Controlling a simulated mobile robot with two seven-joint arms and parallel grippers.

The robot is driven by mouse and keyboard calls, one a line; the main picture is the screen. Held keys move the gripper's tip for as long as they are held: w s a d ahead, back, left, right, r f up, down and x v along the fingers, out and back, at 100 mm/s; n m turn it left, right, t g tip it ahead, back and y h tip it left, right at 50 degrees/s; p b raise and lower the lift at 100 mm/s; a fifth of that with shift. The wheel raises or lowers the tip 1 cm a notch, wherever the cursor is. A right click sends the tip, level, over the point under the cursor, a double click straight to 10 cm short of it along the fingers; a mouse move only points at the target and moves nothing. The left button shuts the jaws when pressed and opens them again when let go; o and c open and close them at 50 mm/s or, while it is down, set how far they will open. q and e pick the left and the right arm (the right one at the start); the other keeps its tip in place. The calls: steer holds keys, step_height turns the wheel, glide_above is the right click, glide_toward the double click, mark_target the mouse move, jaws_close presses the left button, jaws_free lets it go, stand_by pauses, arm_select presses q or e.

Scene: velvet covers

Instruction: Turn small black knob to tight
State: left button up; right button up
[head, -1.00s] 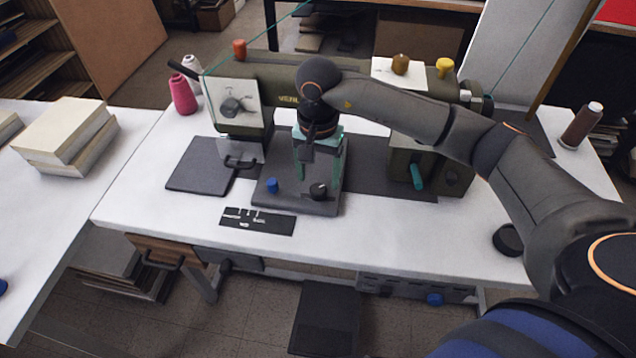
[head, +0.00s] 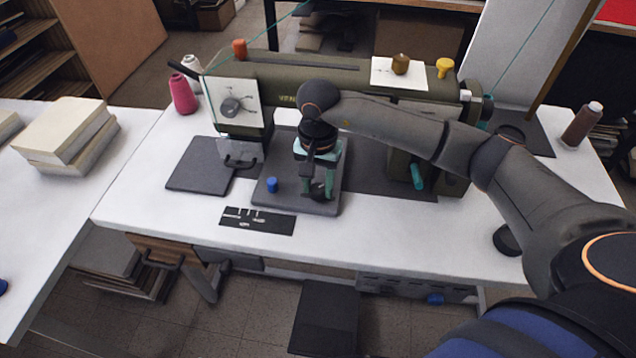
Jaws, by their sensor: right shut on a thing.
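The small black knob (head: 319,195) sits on the grey plate (head: 290,203) in front of the sewing machine, at its right front part. My right gripper (head: 317,190) reaches down from above with teal fingers and is shut on the knob, which they partly hide. Any tight marking beside the knob is too small or covered to read. A blue knob (head: 272,185) stands on the same plate to the left. My left gripper is not in view.
The olive sewing machine (head: 330,78) stands behind the plate. A black tool card (head: 257,221) lies in front of it. A book stack (head: 62,132) lies on the left table. The white front tabletop is mostly clear.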

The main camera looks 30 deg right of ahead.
jaws_close()
